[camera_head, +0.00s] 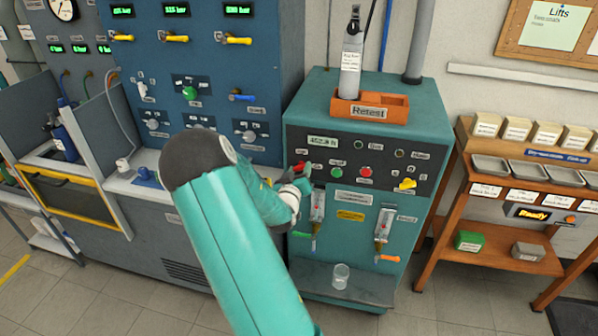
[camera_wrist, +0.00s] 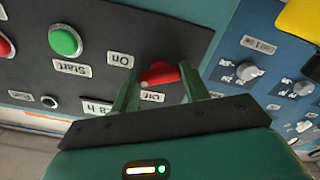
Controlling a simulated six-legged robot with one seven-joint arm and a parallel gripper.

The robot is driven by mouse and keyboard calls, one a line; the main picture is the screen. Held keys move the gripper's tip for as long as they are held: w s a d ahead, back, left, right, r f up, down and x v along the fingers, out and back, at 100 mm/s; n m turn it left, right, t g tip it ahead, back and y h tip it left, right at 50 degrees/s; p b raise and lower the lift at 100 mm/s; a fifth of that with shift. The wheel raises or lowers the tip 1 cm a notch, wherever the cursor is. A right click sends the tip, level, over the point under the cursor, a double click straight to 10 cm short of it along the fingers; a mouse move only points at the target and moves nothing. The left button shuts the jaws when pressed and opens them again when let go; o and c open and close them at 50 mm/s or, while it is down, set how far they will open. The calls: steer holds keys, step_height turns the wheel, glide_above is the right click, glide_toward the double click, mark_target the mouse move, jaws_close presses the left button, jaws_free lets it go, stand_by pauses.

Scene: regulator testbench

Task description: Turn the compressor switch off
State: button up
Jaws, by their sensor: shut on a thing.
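The compressor switch is a red lever knob (camera_wrist: 161,74) on the dark control panel of the teal machine. In the wrist view its On label (camera_wrist: 120,60) and Off label (camera_wrist: 152,97) are beside it, and the knob's narrow end lies between the two labels. I cannot tell its exact setting. My gripper (camera_wrist: 158,88) has its two green fingers on either side of the red knob, shut on it. In the head view the red knob (camera_head: 299,166) shows just above my gripper (camera_head: 303,178), and my arm covers the panel's lower left.
A green Start button (camera_wrist: 65,40) is near the switch. The teal machine (camera_head: 415,225) also has a yellow valve handle (camera_head: 405,184) and a glass beaker (camera_head: 341,276) on its low shelf. A blue cabinet (camera_head: 275,75) stands left, a wooden rack (camera_head: 450,200) right.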

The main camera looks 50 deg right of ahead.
steer(key=n, duration=0.6)
steer(key=shift+a+n, duration=0.1)
steer(key=shift+n, duration=0.2)
steer(key=n, duration=0.6)
stand_by(0.3)
steer(key=o, duration=1)
steer(key=v, duration=1.3)
steer(key=shift+s+a, duration=0.2)
steer(key=shift+a, duration=0.1)
